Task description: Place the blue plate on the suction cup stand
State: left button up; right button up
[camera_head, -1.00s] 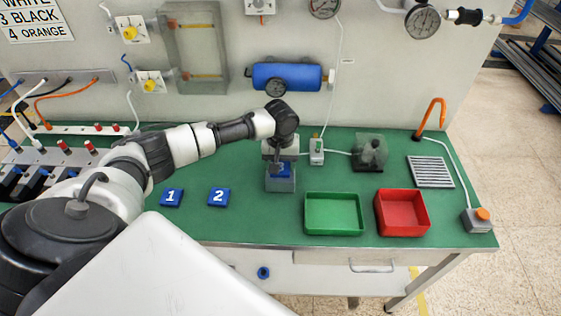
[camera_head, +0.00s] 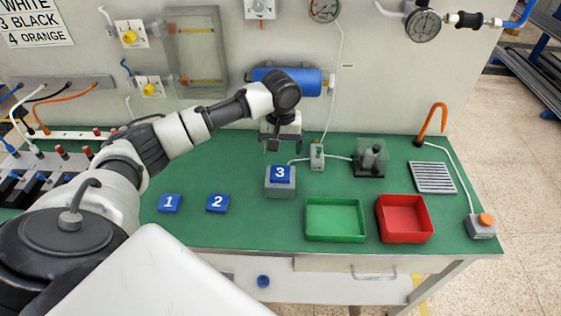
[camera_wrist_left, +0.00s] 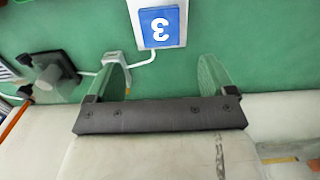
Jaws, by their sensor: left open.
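A blue plate marked 3 (camera_head: 280,174) lies flat on a small grey block-shaped stand (camera_head: 281,190) on the green bench. A thin white tube runs to this stand; any suction cup is hidden under the plate. The plate also shows upside down in the left wrist view (camera_wrist_left: 160,27), beyond the fingertips. My left gripper (camera_head: 284,144) is above and behind the plate, apart from it. Its two fingers (camera_wrist_left: 163,75) are spread with nothing between them. Blue plates marked 1 (camera_head: 170,203) and 2 (camera_head: 217,203) lie on the bench to the left. My right gripper is out of view.
A green tray (camera_head: 335,236) and a red tray (camera_head: 404,237) stand empty at the front right. A small valve (camera_head: 317,158) and a clear-covered black device (camera_head: 371,160) stand behind them. A blue cylinder (camera_head: 308,81) is on the wall behind my gripper.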

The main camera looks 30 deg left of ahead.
pick_arm(q)
notch_tip(320, 180, up, 3)
jog(key=shift+r, duration=0.2)
dwell(1.0)
dwell(0.7)
